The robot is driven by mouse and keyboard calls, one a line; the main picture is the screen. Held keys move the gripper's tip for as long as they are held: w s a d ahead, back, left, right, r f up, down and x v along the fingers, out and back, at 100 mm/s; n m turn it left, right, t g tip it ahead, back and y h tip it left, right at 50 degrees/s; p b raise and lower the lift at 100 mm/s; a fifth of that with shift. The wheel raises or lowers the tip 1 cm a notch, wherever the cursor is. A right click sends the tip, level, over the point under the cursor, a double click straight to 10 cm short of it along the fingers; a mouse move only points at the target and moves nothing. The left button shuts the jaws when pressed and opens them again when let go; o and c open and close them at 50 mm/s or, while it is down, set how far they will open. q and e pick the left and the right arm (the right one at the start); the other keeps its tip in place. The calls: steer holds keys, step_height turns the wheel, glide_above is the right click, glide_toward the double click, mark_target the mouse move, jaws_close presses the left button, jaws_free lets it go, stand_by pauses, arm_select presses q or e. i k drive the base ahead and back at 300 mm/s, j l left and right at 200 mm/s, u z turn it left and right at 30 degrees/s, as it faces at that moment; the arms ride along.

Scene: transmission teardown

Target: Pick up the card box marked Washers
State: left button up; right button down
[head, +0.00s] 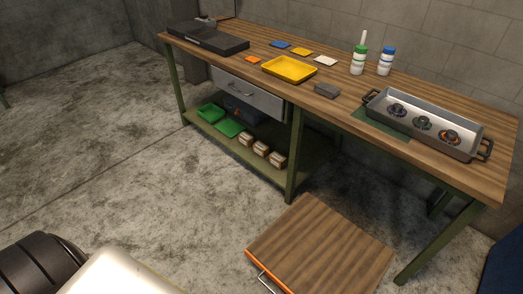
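Three small brown card boxes with pale labels stand in a row on the lower shelf of the workbench, near its front edge. They are the left box (245,140), the middle box (261,149) and the right box (278,160). The labels are too small to read, so I cannot tell which one is marked Washers. Neither of my grippers is in view. Part of my own body shows at the bottom left.
The bench's lower shelf (262,175) also holds green trays (229,127) and a blue container (240,108), under a grey drawer (246,94). A wood-topped cart (325,245) stands in front, right of the boxes. The concrete floor (150,165) before the shelf is clear.

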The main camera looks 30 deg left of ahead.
mark_target(263, 149)
steer(key=u, duration=0.85)
steer(key=j+u, duration=0.1)
steer(key=u, duration=0.3)
steer(key=i+j+u, duration=0.1)
steer(key=u, duration=0.3)
steer(key=j+u, duration=0.1)
steer(key=u, duration=0.35)
steer(key=i+u, duration=0.15)
steer(key=u, duration=0.65)
steer(key=i+l+z, duration=0.15)
steer(key=i+z, duration=0.15)
steer(key=i, duration=0.3)
steer(key=i+z, duration=0.35)
steer(key=i, duration=0.25)
steer(key=i+j+z, duration=0.15)
steer(key=i+z, duration=0.15)
steer(key=i, duration=0.3)
steer(key=i+j+z, duration=0.3)
steer(key=i, duration=0.25)
steer(key=i+l+z, duration=0.2)
steer(key=i, duration=0.3)
steer(key=i+z, duration=0.2)
steer(key=i, duration=0.3)
steer(key=i+j+z, duration=0.2)
steer(key=i, duration=0.3)
steer(key=i+z, duration=0.25)
steer(key=i, duration=0.25)
steer(key=i+j+z, duration=0.2)
steer(key=i, duration=0.3)
steer(key=j, duration=0.1)
